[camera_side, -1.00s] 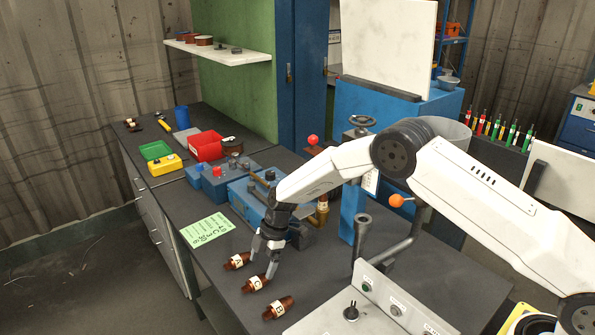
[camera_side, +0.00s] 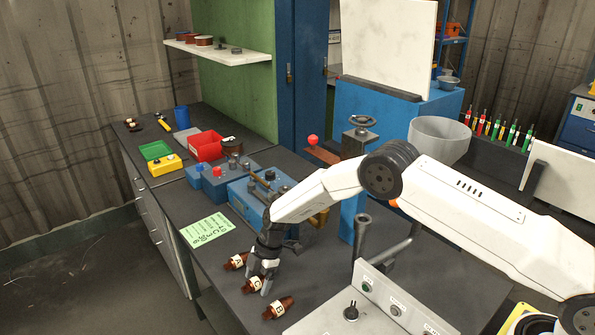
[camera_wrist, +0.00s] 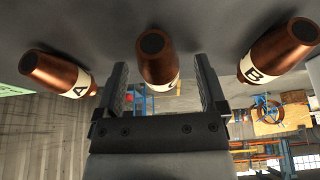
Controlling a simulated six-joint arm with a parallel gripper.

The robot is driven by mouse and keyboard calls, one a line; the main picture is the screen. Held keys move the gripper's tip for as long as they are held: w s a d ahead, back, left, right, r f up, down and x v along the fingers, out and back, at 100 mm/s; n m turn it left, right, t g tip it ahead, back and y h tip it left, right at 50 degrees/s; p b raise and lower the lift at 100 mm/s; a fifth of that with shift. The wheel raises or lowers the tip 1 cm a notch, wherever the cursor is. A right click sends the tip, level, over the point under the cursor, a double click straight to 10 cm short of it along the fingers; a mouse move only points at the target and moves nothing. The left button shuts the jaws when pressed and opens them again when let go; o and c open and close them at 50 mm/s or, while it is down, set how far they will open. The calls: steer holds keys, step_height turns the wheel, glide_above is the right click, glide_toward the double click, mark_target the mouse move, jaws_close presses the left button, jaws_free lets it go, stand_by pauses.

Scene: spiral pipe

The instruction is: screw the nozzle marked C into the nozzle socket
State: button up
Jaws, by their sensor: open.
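Three copper-brown nozzles with white letter bands lie in a row on the dark bench: A (camera_side: 236,261), the middle nozzle (camera_side: 252,285) and B (camera_side: 279,308). In the wrist view A (camera_wrist: 52,70) is at the left, B (camera_wrist: 280,50) at the right and the middle nozzle (camera_wrist: 157,58) between them. The middle one's letter is mostly hidden now; it read C earlier. My gripper (camera_side: 266,274) is low over C, and its open fingers (camera_wrist: 163,88) stand either side of it, with gaps. A brass fitting (camera_side: 319,218) shows behind my arm; I cannot tell whether it is the nozzle socket.
A green sheet (camera_side: 208,229) lies left of the nozzles. Blue machine boxes (camera_side: 246,196) stand behind my gripper. A grey control panel (camera_side: 350,312) is close at the right of B.

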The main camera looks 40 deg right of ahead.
mark_target(258, 277)
jaws_close()
steer(key=shift+r, duration=0.15)
stand_by(0.4)
steer(key=shift+r, duration=4.85)
steer(key=shift+r, duration=0.1)
